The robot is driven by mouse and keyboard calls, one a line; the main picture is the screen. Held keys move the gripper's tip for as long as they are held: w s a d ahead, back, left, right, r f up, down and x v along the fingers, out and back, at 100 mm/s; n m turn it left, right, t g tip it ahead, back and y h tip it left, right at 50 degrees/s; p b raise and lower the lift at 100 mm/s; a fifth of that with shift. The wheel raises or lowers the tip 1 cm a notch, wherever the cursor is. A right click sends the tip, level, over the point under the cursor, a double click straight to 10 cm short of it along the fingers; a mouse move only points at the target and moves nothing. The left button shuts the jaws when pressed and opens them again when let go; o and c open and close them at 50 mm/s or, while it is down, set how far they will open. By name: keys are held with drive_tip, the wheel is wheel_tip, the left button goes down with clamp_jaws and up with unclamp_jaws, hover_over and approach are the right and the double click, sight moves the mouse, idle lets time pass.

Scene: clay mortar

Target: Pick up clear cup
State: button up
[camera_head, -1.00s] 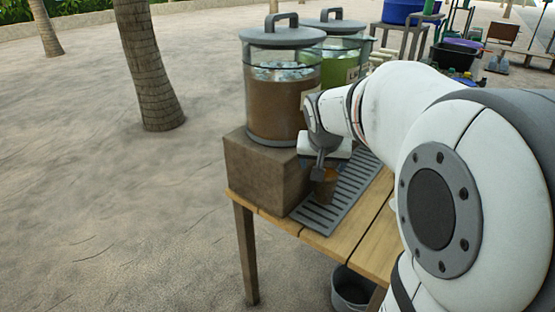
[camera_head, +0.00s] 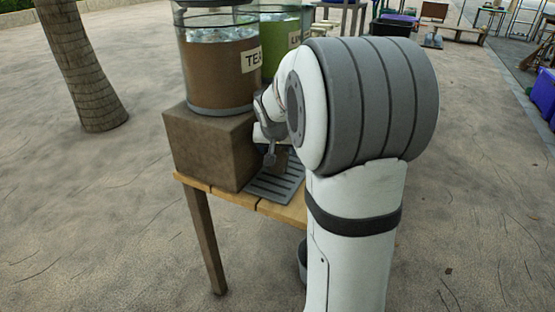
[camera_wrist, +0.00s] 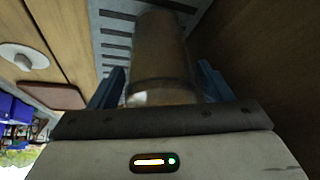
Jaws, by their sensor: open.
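The clear cup (camera_wrist: 162,50) holds brown liquid and stands on the slatted drip tray (camera_wrist: 112,42). It lies between the two blue fingers of my gripper (camera_wrist: 160,84) in the wrist view. The fingers are apart, one on each side of the cup, and I cannot tell whether they touch it. In the head view my gripper (camera_head: 269,158) is low over the drip tray (camera_head: 268,187), beside the brown block. There the cup is mostly hidden behind my gripper and arm.
A tea dispenser (camera_head: 218,75) stands on a brown block (camera_head: 208,150) close to my gripper. A green drink dispenser (camera_head: 279,45) is behind it. The wooden table (camera_head: 240,198) has its near edge below the tray. A dark bucket (camera_head: 302,262) is under the table.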

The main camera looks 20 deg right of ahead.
drive_tip(key=shift+w+d+f, duration=0.1)
drive_tip(key=shift+w+f, duration=0.05)
drive_tip(key=shift+f, duration=0.15)
drive_tip(key=shift+r, duration=0.1)
drive_tip(key=c, duration=1.1)
drive_tip(key=shift+r, duration=0.1)
